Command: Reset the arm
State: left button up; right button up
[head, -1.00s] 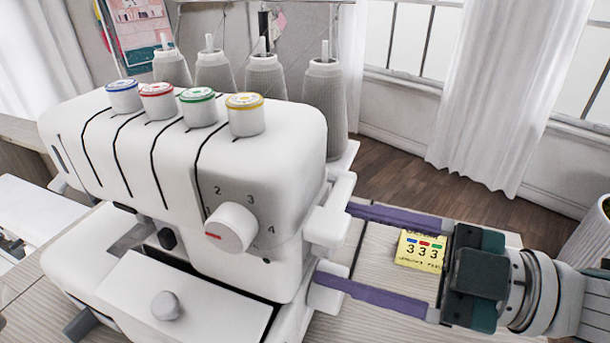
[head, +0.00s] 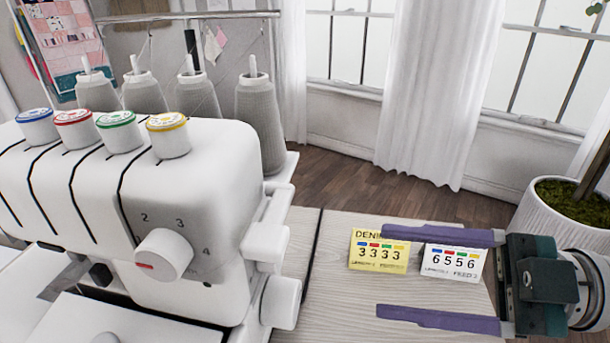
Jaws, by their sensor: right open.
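My right gripper (head: 440,278) comes in from the right with its two purple fingers wide apart and nothing between them. It is over the wooden table top, to the right of the white sewing machine (head: 200,240) and apart from it. The upper finger covers the top edges of a yellow card (head: 378,256) and a white card (head: 453,262). The machine's white front dial (head: 164,255) has a red mark pointing left. My left gripper does not show.
Four coloured-top dials, the yellow one (head: 168,136) nearest, sit on the machine. Grey thread cones (head: 262,130) stand behind it. A potted plant (head: 555,215) stands on the right.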

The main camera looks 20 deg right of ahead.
jog(key=w+a+r+m+t+h+p, duration=0.2)
jog(key=w+r+m+h+p, duration=0.4)
jog(key=m+h+p, duration=0.55)
jog(key=s+d+r+m+g+h+p, duration=0.15)
jog(key=s+r+g+p, duration=0.25)
jog(key=s, duration=0.4)
jog(key=s+r+m+g+h+p, duration=0.25)
jog(key=s+r+g, duration=0.2)
jog(key=s, duration=0.45)
notch_tip(320, 180, up, 36)
jog(key=p, duration=3.7)
jog(key=shift+w+y+p, duration=0.3)
jog(key=shift+w+y, duration=0.05)
jog(key=shift+w, duration=0.05)
